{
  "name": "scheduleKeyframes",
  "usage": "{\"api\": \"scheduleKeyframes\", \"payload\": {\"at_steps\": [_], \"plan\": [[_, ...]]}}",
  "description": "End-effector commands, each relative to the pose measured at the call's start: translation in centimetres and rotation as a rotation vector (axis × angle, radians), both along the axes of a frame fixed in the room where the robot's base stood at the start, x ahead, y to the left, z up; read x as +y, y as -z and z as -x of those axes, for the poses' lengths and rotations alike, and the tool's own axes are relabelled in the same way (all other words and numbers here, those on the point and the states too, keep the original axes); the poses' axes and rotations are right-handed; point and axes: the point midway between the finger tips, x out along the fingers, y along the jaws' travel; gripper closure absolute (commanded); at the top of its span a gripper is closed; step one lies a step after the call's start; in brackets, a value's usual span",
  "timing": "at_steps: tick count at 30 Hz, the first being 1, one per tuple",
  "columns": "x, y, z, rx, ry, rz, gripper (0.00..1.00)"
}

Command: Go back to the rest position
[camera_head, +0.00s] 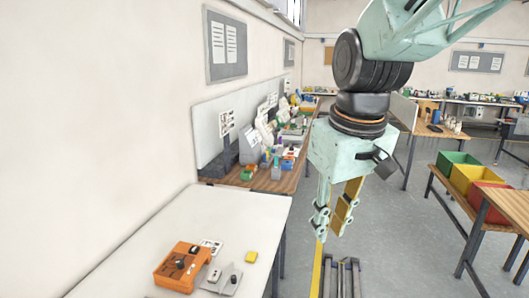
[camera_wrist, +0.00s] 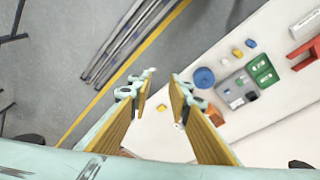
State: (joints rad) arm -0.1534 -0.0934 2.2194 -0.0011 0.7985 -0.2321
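My gripper (camera_head: 331,214) hangs from my mint-green arm, fingers pointing down, in the right half of the head view. It is in the air over the grey floor, to the right of the white table (camera_head: 150,245). In the wrist view the two yellow-padded fingers of my gripper (camera_wrist: 164,92) stand apart with a clear gap. Nothing is between them.
An orange fixture (camera_head: 182,267), a grey plate (camera_head: 222,280) with small parts and a yellow block (camera_head: 251,257) lie on the white table. A wooden bench (camera_head: 285,179) with many items stands behind. Rails (camera_head: 345,278) run along the floor. Coloured bins (camera_head: 466,179) stand at right.

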Motion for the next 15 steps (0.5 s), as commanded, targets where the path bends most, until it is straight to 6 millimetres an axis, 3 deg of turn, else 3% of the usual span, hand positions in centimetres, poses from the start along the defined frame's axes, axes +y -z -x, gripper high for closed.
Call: {"api": "scheduleKeyframes", "payload": {"at_steps": [15], "plan": [[-3.4,-0.9,8.3,-0.044,0.133,-0.025,0.82]]}}
